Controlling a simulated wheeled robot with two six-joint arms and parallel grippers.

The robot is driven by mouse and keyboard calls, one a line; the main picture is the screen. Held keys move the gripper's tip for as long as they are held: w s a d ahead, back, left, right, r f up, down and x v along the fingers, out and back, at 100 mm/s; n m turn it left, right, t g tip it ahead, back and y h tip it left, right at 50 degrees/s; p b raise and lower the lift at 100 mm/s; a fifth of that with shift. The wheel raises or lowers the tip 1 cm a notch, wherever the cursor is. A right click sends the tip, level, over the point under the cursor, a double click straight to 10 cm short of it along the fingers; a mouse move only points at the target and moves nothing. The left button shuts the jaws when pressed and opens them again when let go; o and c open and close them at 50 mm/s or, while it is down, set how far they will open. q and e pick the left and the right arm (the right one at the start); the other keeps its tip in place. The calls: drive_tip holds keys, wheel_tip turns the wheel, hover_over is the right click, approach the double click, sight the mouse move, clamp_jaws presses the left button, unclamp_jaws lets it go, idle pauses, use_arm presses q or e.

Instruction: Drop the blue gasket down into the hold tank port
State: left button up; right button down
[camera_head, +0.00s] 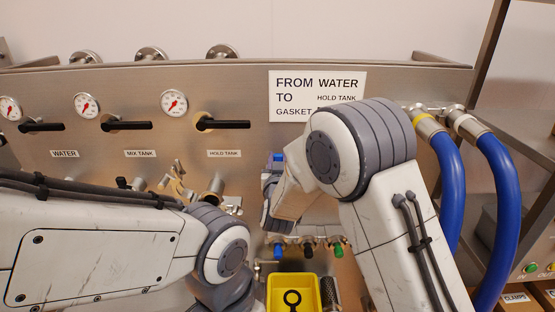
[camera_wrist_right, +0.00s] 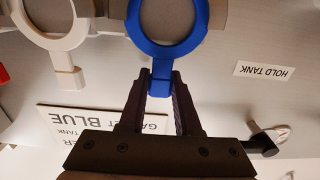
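The blue gasket (camera_wrist_right: 187,44), a ring with a short tab, shows at the top of the right wrist view. My right gripper (camera_wrist_right: 161,82) has its two dark fingers on either side of the tab, with no clear gap, and looks shut on it. A grey-brown surface shows through the ring; I cannot tell whether the gasket still touches it. In the head view, only a small blue bit of the gasket (camera_head: 279,157) shows, and my right arm hides most of that gripper. The hold tank port (camera_head: 213,191) is below the HOLD TANK label (camera_head: 224,153). My left gripper is out of sight.
A white gasket (camera_wrist_right: 74,28) is beside the blue one. Blue hoses (camera_head: 451,190) hang at the right. A yellow bin (camera_head: 293,291) stands low in the middle, below several coloured fittings. Black valve handles (camera_head: 222,124) and gauges line the steel panel. The sign (camera_head: 290,84) reads GASKET BLUE.

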drive_tip(key=shift+r, duration=0.1)
drive_tip(key=shift+r+p, duration=1.5)
drive_tip(key=shift+r, duration=1)
drive_tip(key=s+b, duration=0.1)
drive_tip(key=s, duration=0.8)
drive_tip(key=shift+b, duration=0.4)
drive_tip(key=shift+f, duration=0.1)
